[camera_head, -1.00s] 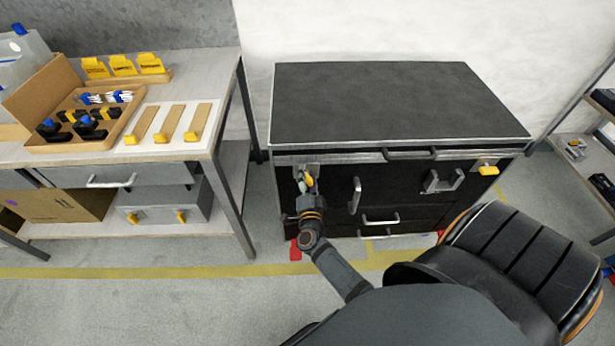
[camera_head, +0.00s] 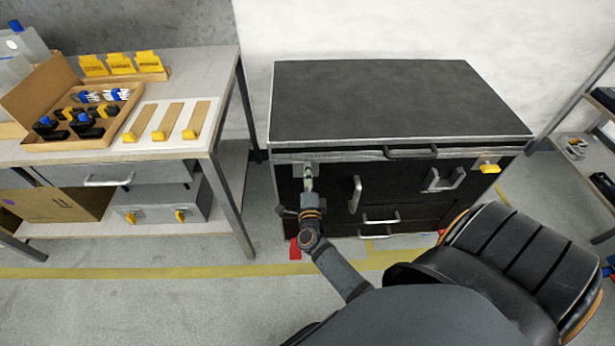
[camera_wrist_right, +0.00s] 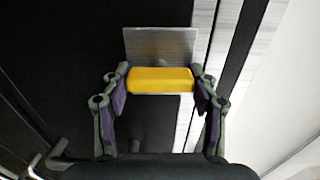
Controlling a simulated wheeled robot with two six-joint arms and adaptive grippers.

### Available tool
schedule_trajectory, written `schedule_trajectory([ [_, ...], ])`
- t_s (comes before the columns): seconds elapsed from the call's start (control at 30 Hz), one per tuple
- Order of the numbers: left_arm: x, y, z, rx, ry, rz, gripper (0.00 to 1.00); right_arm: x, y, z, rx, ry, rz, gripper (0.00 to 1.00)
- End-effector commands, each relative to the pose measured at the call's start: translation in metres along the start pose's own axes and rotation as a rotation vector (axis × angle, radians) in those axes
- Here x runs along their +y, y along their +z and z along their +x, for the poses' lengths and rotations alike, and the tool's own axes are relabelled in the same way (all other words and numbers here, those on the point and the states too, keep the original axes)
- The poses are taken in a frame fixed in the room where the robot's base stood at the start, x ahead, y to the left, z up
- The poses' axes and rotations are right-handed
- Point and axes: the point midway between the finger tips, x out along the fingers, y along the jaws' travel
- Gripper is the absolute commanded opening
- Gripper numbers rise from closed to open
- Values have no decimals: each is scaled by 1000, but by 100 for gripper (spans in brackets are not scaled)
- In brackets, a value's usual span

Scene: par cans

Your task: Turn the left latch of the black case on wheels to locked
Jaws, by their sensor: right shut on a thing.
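The black case (camera_head: 400,100) stands against the white wall. Its left latch is a grey metal plate (camera_wrist_right: 160,45) with a yellow handle (camera_wrist_right: 160,80) on the case's front. My right gripper (camera_head: 308,182) is at this latch in the head view and hides most of the handle. In the right wrist view, its fingers (camera_wrist_right: 160,88) are shut on the yellow handle, one at each end. The handle's long side runs across that picture, square to the case's metal top rim. The right latch (camera_head: 489,169) has a yellow handle lying level. My left gripper is not in view.
A bench (camera_head: 200,148) with a tray of small parts and yellow-tipped strips stands left of the case. Handles (camera_head: 355,194) stick out from the case's front beside my right gripper. A shelf (camera_head: 590,150) stands at the right.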

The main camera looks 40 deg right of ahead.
Motion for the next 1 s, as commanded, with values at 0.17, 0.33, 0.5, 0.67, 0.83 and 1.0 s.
schedule_trajectory([
  [0.17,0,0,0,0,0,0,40,1,0,0,0,2,6,28],
  [0.33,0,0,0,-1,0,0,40,1,0,0,0,2,6,28],
  [0.5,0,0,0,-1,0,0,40,1,0,0,0,2,5,81],
  [0.67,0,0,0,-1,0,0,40,0,0,0,0,1,4,83],
  [0.83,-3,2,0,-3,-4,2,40,0,0,-1,0,1,4,83],
  [1.0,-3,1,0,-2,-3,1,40,2,0,-25,1,5,5,83],
])
